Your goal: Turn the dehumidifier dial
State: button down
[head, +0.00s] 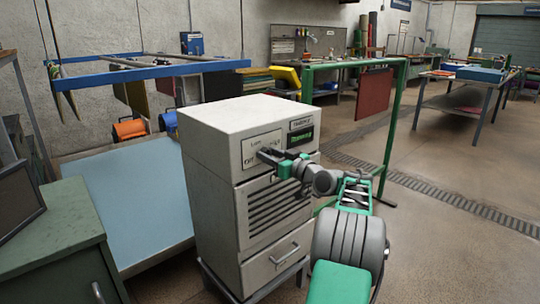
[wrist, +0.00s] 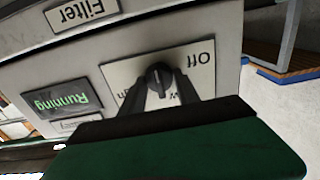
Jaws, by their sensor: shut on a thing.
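The dehumidifier (head: 225,115) is a pale box-shaped unit with a vented front. Its upper panel carries a light label plate with the dial, and a small dark display with green text (head: 301,138). In the wrist view the view is upside down; the black dial (wrist: 159,76) sits on a plate marked "Off", and the display reads "Running" (wrist: 56,99). My gripper (head: 268,157) is at the plate, and in the wrist view its two dark fingers (wrist: 159,88) are shut on the dial from both sides. The dial's lower part and some plate lettering are hidden by the fingers.
A grey-green cabinet (head: 60,240) stands at left, with a light blue board (head: 135,195) beside the dehumidifier. A green frame (head: 398,120) with a red hanging panel stands behind to the right. Open floor (head: 450,240) lies to the right.

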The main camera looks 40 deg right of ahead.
jog(key=c, duration=0.9)
grip_release()
jog(key=s, duration=0.7)
jog(key=shift+s+d, duration=0.1)
jog(key=shift+s, duration=0.3)
